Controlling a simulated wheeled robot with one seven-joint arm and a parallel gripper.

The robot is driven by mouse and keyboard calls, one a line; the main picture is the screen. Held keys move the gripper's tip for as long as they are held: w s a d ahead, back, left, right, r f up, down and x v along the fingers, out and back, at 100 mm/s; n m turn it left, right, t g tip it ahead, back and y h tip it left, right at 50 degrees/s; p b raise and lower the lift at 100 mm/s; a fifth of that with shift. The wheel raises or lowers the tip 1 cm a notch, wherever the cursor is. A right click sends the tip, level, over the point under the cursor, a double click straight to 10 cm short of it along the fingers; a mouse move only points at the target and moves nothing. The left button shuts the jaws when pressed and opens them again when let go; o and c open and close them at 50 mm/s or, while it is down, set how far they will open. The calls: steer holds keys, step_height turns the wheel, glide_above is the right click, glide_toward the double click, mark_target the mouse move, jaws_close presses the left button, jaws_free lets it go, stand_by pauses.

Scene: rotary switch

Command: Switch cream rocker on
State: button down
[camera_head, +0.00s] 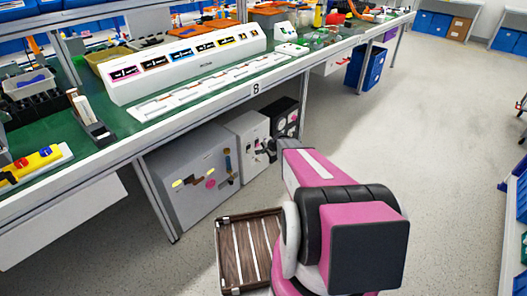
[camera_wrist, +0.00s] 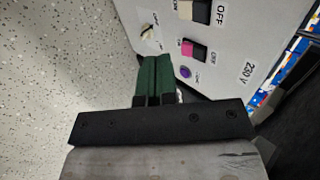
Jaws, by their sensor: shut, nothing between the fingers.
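The cream rocker (camera_wrist: 196,11) shows at the top of the wrist view, on a light grey panel (camera_wrist: 235,45), partly cut off by the frame edge. An "OFF" label is to its right and an "ON" label is to its left. My gripper (camera_wrist: 152,58) has green fingers that are shut and empty. The fingertips are below and left of the cream rocker in the picture, with no visible contact with it. In the head view my pink arm reaches to the boxes under the bench, and the fingers are too small to make out.
The panel also carries a pink rocker (camera_wrist: 194,50), a purple button (camera_wrist: 185,72) and a small cream knob (camera_wrist: 149,31). A large grey box (camera_head: 190,170) stands under the green-topped bench (camera_head: 140,128). A brown slatted crate (camera_head: 221,251) is on the floor.

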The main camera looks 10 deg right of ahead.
mark_target(249, 149)
steer(key=shift+w+a+r+x, duration=0.2)
steer(key=shift+w+r+x, duration=0.1)
steer(key=shift+x, duration=1.5)
steer(key=shift+w+a+r+x, duration=0.2)
steer(key=shift+r+x, duration=0.1)
steer(key=shift+x, duration=1.55)
steer(key=shift+w+a+r+x, duration=0.2)
steer(key=shift+w+r+x, duration=0.1)
steer(key=shift+x, duration=1.5)
steer(key=shift+w+a+f, duration=0.15)
steer(key=shift+r, duration=0.25)
